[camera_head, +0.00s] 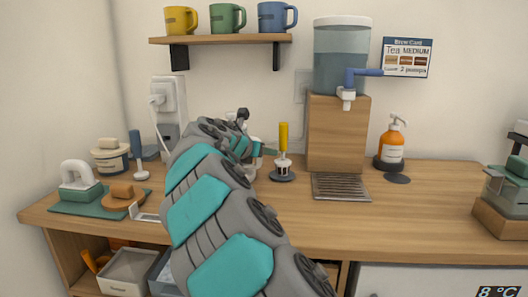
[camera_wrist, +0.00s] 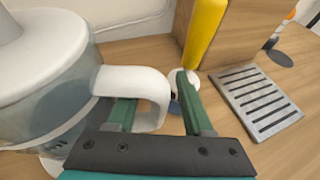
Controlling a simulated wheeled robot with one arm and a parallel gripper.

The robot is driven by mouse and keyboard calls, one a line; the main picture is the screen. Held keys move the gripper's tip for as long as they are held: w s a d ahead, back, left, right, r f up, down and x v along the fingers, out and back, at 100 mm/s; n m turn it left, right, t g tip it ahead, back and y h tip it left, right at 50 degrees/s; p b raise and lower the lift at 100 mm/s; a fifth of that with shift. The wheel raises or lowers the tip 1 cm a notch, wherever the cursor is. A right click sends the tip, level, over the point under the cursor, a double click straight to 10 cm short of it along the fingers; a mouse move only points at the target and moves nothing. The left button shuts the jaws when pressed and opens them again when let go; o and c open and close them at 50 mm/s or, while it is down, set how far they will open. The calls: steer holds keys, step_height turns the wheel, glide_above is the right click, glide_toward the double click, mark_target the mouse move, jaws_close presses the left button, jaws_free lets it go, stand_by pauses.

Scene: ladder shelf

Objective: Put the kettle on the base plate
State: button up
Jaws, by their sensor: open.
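The kettle (camera_wrist: 60,80) fills the left of the wrist view, with a clear body, a white lid and a white handle (camera_wrist: 155,98). In the head view it is mostly hidden behind my arm. My gripper (camera_wrist: 160,108) is open, its green fingers on either side of the handle's outer bar. The left finger appears to reach through the handle loop; I cannot tell whether either finger touches it. My gripper also shows small in the head view (camera_head: 262,151). I cannot make out the base plate for certain.
A yellow-handled tool (camera_head: 283,138) stands just right of my gripper. A metal drip grate (camera_head: 341,187) lies before a wooden stand (camera_head: 338,133) bearing a water dispenser (camera_head: 342,60). A soap bottle (camera_head: 392,145) stands farther right. The right-front counter (camera_head: 420,220) is clear.

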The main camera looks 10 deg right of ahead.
steer(key=v, duration=1.2)
